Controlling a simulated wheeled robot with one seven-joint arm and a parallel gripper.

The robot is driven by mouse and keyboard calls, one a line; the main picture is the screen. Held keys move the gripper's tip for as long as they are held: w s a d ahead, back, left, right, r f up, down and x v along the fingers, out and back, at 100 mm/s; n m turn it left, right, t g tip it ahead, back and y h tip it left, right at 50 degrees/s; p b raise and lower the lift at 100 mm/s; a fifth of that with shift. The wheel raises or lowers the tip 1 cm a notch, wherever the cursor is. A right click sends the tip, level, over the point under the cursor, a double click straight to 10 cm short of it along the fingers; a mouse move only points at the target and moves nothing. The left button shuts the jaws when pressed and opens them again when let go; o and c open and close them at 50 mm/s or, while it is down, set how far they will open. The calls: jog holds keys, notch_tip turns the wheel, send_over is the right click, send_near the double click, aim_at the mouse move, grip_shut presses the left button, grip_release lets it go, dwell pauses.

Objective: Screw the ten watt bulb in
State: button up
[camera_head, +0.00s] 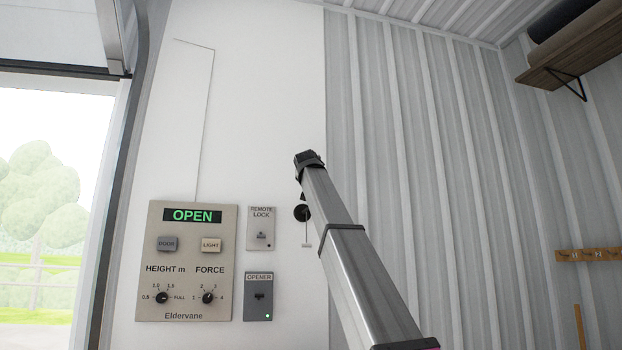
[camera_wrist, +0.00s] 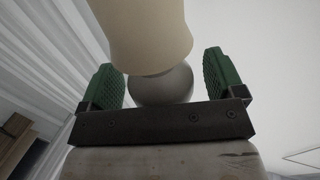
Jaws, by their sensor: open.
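In the wrist view my gripper (camera_wrist: 163,65) is open, with one green ribbed pad on each side. A round grey bulb (camera_wrist: 162,87) shows between the pads, with a gap visible on each side. A cream, rounded cylinder (camera_wrist: 140,30), which looks like a lamp holder, meets the bulb and covers its upper part. The bulb's base and thread are hidden, and no watt marking is readable. In the head view my arm reaches up along the wall; the gripper, bulb and holder cannot be made out there.
A control panel (camera_head: 187,305) reading OPEN is on the white wall, with a remote lock switch (camera_head: 261,228) and an opener switch (camera_head: 259,297) beside it. The doorway (camera_head: 45,200) is open at left. A wooden shelf (camera_head: 580,50) is high at right, above a peg rail (camera_head: 588,255).

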jog(key=shift+d+n+g+y, duration=0.1)
jog(key=shift+n+g+y, duration=0.35)
jog(key=shift+n+y, duration=1.4)
jog(key=shift+n+g+y, duration=0.45)
jog(key=shift+n+y, duration=0.6)
jog(key=shift+y, duration=1.5)
jog(key=n+g+y, duration=0.3)
jog(key=y, duration=0.2)
jog(key=shift+w+n, duration=0.1)
jog(key=shift+n, duration=0.3)
jog(key=shift+n+g+y, duration=0.5)
jog(key=shift+g, duration=0.3)
jog(key=c, duration=0.7)
jog(key=shift+c, duration=0.2)
jog(key=m+t+h, duration=0.1)
jog(key=h, duration=0.1)
jog(key=m+t+h, duration=0.2)
jog(key=shift+s+m+t, duration=0.2)
jog(key=shift+m+t, duration=0.1)
jog(key=shift+w+m+t+h, duration=0.1)
jog(key=shift+m+t+h, duration=0.95)
jog(key=shift+h, duration=0.75)
